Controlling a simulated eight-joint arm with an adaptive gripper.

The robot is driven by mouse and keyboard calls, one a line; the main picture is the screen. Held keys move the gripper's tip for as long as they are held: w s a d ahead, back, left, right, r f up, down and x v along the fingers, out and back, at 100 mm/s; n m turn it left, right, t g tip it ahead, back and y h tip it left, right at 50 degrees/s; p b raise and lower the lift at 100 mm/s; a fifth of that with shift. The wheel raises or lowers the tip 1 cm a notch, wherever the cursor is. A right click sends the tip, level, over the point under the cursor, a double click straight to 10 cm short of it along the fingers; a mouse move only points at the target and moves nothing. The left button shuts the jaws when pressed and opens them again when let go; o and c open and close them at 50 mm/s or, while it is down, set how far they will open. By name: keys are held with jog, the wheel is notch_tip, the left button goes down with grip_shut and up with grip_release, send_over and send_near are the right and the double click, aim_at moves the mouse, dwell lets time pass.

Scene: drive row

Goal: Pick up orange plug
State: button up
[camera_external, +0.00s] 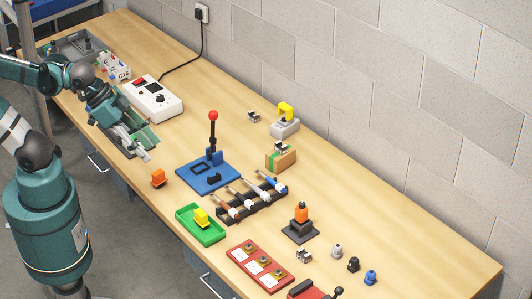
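Two orange pieces show, and I cannot tell for certain which one is the orange plug. Another orange piece (301,212) stands upright on a dark square base further right. My gripper (138,150) is over the left part of the bench, up and to the left of the small orange block and apart from it. Its fingers are small and overlap with my arm and the things behind, so whether they are open is unclear.
A blue base with a red-knobbed lever (212,150) stands mid-bench. A black rack (250,199) and a green tray (187,222) with a yellow piece lie to its right. A white box (152,100) with a cable is behind my gripper. The wall bounds the back.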

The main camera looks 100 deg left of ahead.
jog(key=shift+c, duration=0.5)
jog(key=n+g+b, duration=0.1)
jog(key=n+g, duration=0.6)
jog(key=n, duration=0.3)
send_over(158, 172)
jog(key=f, duration=1.9)
jog(key=shift+w+d+f, duration=0.15)
jog(key=shift+w+d, duration=0.1)
jog(key=shift+w, duration=0.1)
jog(key=shift+s+a+f+n, duration=0.25)
jog(key=shift+s+f+n, duration=0.05)
jog(key=shift+f, duration=0.1)
jog(key=shift+f, duration=0.1)
jog(key=shift+f, duration=1.2)
jog(key=shift+f+b, duration=0.1)
jog(key=shift+b, duration=0.2)
